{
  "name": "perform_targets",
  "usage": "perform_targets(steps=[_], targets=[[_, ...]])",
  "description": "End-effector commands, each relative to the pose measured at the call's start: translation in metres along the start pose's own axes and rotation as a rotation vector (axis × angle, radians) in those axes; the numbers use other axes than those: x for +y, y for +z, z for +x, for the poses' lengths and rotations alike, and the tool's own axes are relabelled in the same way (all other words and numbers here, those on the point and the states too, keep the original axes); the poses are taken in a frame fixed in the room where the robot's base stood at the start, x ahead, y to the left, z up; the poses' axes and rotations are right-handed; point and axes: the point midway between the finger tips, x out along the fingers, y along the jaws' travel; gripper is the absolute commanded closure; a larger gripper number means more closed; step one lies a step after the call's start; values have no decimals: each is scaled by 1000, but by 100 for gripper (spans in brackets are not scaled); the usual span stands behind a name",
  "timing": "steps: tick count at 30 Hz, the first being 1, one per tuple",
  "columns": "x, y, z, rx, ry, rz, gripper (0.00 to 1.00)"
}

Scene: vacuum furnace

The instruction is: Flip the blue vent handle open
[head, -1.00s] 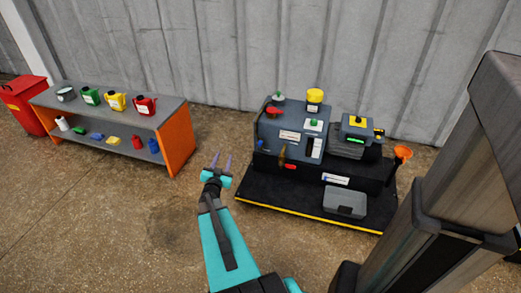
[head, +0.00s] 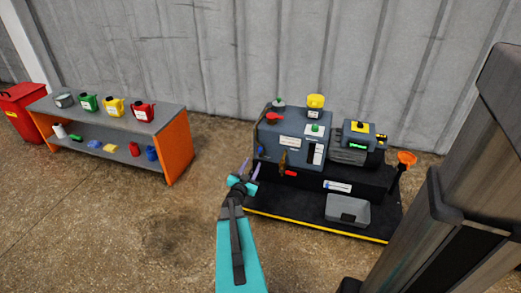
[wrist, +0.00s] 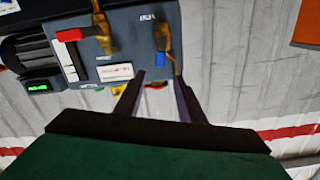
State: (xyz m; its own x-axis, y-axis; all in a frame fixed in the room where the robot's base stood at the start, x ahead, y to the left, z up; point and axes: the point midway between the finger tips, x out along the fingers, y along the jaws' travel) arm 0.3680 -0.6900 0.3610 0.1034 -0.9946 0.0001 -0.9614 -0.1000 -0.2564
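The small blue vent handle (head: 261,151) sits low on the left end of the grey pump housing (head: 287,147). In the wrist view the blue handle (wrist: 160,59) hangs on a brass valve (wrist: 163,39) near the housing's edge. My gripper (head: 250,168) is at the left end of the machine, close to the handle. In the wrist view its two fingers (wrist: 159,77) are spread with nothing between them. The handle lies just beyond the fingertips, roughly between them in the picture. Whether a finger touches it I cannot tell.
A second brass valve (wrist: 101,28) with a red handle (wrist: 70,36) is beside the vent valve. A grey box (head: 347,211) lies on the base. A shelf (head: 160,120) stands left, with open floor between.

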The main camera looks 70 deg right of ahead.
Motion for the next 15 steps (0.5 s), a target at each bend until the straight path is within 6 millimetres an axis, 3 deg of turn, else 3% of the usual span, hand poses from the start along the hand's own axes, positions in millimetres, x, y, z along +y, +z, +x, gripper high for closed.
perform_targets(steps=[15], targets=[[0,2,53,1,0,1,64]])
